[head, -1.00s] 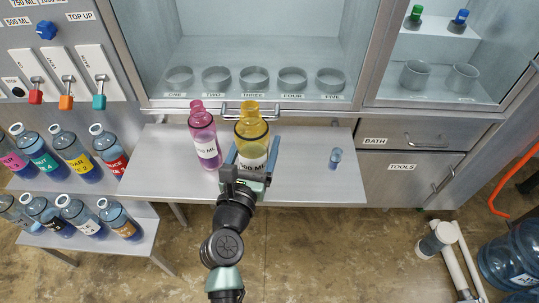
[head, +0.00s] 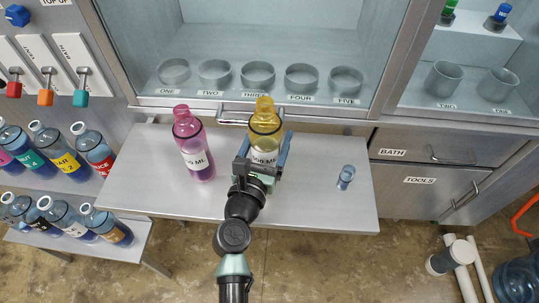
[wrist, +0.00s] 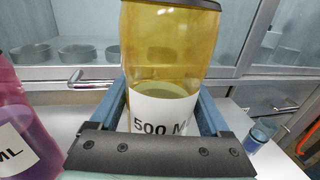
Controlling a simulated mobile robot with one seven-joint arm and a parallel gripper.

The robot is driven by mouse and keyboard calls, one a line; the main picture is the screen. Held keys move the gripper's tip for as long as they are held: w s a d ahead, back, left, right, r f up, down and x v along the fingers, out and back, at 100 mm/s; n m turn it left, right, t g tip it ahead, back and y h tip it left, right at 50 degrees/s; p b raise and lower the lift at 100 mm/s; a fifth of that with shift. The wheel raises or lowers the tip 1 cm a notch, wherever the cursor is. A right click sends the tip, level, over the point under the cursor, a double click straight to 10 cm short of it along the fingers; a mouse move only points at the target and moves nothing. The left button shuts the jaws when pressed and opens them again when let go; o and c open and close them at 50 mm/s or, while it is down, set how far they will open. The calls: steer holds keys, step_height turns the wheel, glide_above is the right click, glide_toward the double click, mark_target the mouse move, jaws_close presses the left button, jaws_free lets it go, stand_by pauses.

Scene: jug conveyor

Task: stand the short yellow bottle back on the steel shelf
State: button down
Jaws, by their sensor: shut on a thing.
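The short yellow bottle (head: 264,118) has a dark ring near its shoulder and a white 500 ML label. It looks upright in the head view, and its body (wrist: 165,50) fills the middle of the wrist view. My gripper (head: 262,155) is shut on it, one blue finger on each side. The bottle is over the grey steel shelf (head: 150,185) in front of the cabinet. Its base is hidden behind my gripper, so I cannot tell whether it touches the shelf.
A pink bottle (head: 192,150) stands on the shelf to the left, apart from the yellow one; it shows in the wrist view (wrist: 22,125). A small blue cup (head: 345,177) stands to the right. A cabinet handle (head: 235,119) is close behind. The shelf's right part is mostly clear.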

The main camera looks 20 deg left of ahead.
steer(key=shift+f+b, duration=1.3)
steer(key=shift+f, duration=0.6)
steer(key=shift+r, duration=0.1)
steer(key=shift+c, duration=1.4)
jaws_free()
steer(key=shift+f, duration=0.25)
steer(key=shift+o, duration=1.4)
